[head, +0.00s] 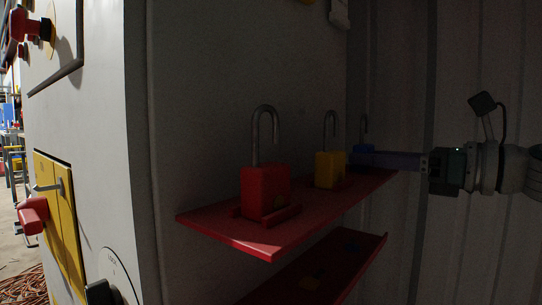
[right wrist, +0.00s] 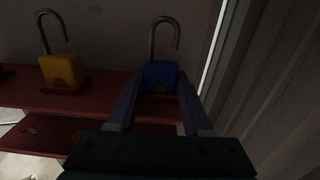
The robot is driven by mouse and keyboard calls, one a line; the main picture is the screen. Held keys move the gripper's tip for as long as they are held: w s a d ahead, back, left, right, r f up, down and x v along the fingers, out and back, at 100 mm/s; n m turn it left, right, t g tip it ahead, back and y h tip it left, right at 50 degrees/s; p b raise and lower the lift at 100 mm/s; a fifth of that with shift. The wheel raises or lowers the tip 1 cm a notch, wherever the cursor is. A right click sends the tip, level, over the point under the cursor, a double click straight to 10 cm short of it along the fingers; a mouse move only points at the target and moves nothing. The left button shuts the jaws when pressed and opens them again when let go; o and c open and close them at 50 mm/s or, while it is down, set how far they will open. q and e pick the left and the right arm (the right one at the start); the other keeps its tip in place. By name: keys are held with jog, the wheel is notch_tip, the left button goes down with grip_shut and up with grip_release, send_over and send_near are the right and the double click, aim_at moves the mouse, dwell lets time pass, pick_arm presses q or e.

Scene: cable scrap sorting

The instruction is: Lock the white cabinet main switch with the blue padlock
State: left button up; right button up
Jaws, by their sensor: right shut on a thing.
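The blue padlock (head: 364,149) stands upright at the far end of a red shelf (head: 290,228), its shackle up and open. My right gripper (head: 358,160) reaches in from the right and is shut on its body. In the right wrist view, the blue padlock (right wrist: 161,76) sits between the two fingers, over its holder on the shelf; I cannot tell whether it is lifted. At the left of the head view, the whitish cabinet (head: 95,140) carries a red switch handle (head: 33,214) on a yellow plate (head: 62,225). My left gripper is not in view.
A red padlock (head: 265,190) and a yellow padlock (head: 329,170) stand open on the same shelf. A lower red shelf (head: 335,265) hangs beneath. A ribbed wall (head: 455,70) is close on the right. A round plate with a black knob (head: 98,292) sits low on the cabinet.

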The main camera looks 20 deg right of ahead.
jog(key=shift+r+p, duration=1)
jog(key=shift+r, duration=0.3)
jog(key=shift+v, duration=4.05)
